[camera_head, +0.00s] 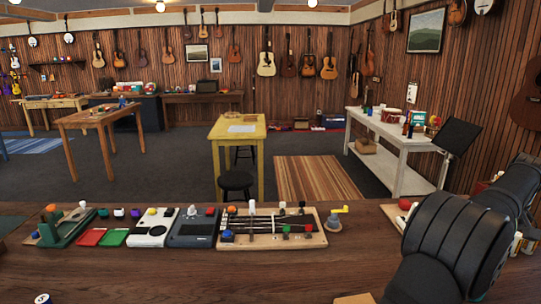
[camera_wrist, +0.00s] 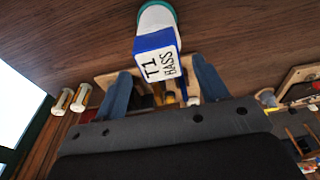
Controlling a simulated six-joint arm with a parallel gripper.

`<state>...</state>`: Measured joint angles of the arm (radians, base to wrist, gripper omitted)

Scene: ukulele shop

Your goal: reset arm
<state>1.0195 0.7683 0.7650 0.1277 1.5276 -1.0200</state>
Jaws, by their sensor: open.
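My gripper (camera_wrist: 160,66) shows in the wrist view with its two blue-grey fingers apart. A block marked "T1 BASS" (camera_wrist: 158,66), white on its lettered face and blue along an edge, appears in the gap between the fingertips. A green and white rounded part (camera_wrist: 156,17) shows just beyond it. I cannot tell whether the fingers touch the block. In the head view my dark arm fills the lower right, and my gripper cannot be made out there.
The wooden workbench (camera_head: 190,270) carries a row of devices: a green fixture (camera_head: 62,228), red (camera_head: 90,237) and green (camera_head: 114,237) trays, a white box (camera_head: 153,228), a dark box (camera_head: 193,230) and a stringed wooden board (camera_head: 270,242). The bench's front middle is mostly clear.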

